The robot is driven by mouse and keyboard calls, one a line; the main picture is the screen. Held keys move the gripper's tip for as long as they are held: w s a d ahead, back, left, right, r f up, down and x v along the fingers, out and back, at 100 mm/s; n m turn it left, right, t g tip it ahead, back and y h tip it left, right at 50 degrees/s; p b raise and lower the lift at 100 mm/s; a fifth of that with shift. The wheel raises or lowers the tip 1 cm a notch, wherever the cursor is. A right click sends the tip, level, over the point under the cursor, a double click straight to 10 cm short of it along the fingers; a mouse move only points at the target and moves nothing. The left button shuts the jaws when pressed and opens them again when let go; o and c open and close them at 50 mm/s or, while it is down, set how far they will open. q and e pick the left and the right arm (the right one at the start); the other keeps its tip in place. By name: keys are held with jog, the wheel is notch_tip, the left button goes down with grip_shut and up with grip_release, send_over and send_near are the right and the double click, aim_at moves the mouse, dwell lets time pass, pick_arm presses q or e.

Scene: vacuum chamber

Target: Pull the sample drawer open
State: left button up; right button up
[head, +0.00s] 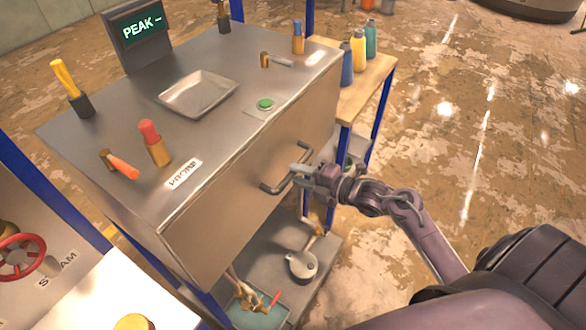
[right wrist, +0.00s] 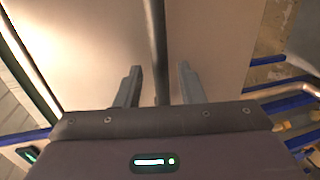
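The sample drawer (head: 235,190) is the broad tan front panel of the steel cabinet, and its face looks flush with the cabinet. It fills the back of the right wrist view (right wrist: 100,50). A dark bar handle (head: 272,188) crosses the panel, and it also shows upright in the right wrist view (right wrist: 158,45). My right gripper (head: 302,173) is at the handle, with one finger (right wrist: 160,88) on each side of the bar. Gaps show between the bar and both fingers, so it is open around the handle. My left gripper is not in view.
The cabinet top holds a metal tray (head: 198,92), a green button (head: 265,103) and several colored-handled tools. A side table (head: 365,90) with bottles stands at the right. A lower shelf (head: 322,262) holds a kettle-like pot (head: 301,265). Open floor lies right of the cabinet.

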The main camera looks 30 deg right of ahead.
jog(key=shift+x, duration=1.05)
jog(key=shift+w+f, duration=0.1)
jog(key=shift+w, duration=0.1)
grip_shut()
